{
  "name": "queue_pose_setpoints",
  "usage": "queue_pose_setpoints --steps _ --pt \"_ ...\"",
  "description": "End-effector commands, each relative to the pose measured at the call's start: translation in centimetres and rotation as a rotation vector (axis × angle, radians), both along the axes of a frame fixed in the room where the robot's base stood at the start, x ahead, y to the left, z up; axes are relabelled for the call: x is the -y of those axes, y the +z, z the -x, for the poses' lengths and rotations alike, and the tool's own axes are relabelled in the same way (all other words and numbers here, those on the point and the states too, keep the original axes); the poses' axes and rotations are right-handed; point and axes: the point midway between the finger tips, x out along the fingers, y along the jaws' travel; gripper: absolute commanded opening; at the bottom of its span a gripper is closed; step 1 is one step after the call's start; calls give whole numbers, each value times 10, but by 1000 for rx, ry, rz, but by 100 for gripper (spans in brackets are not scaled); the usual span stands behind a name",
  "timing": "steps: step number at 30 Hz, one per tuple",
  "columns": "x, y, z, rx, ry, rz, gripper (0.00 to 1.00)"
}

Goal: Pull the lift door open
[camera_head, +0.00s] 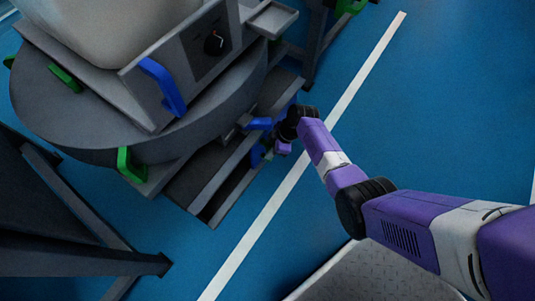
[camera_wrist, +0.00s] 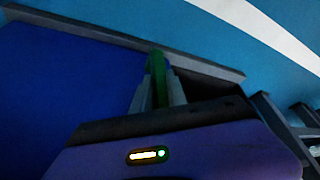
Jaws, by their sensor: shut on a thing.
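A green handle (camera_wrist: 157,68) stands upright between the two grey fingers of my gripper (camera_wrist: 158,92) in the wrist view. The fingers are shut on it. A wide, flat blue panel (camera_wrist: 65,85) with a dark grey edge strip lies beside the handle on the left; it looks like the lift door, but I cannot tell how far open it is. In the head view, my arm reaches to the low grey frame under the round grey table. My wrist hides most of the handle and door there.
The round grey table (camera_head: 90,135) carries a large pale bowl shape (camera_head: 110,25) and a grey control panel (camera_head: 200,60) with a blue handle (camera_head: 164,87). Dark grey stands (camera_head: 60,210) are at lower left. Blue floor (camera_head: 430,120) with a white line (camera_head: 265,215) is clear at right.

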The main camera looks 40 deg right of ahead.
Motion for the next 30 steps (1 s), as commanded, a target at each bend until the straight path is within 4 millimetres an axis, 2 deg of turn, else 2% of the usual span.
queue_pose_setpoints --steps 11,12,15,25,30 --pt "1 0 -1 1 2 2 0" --pt "1 0 -1 1 2 2 20" --pt "1 0 -1 1 1 2 40" --pt "1 2 0 0 1 0 40" --pt "6 21 3 1 1 1 40"
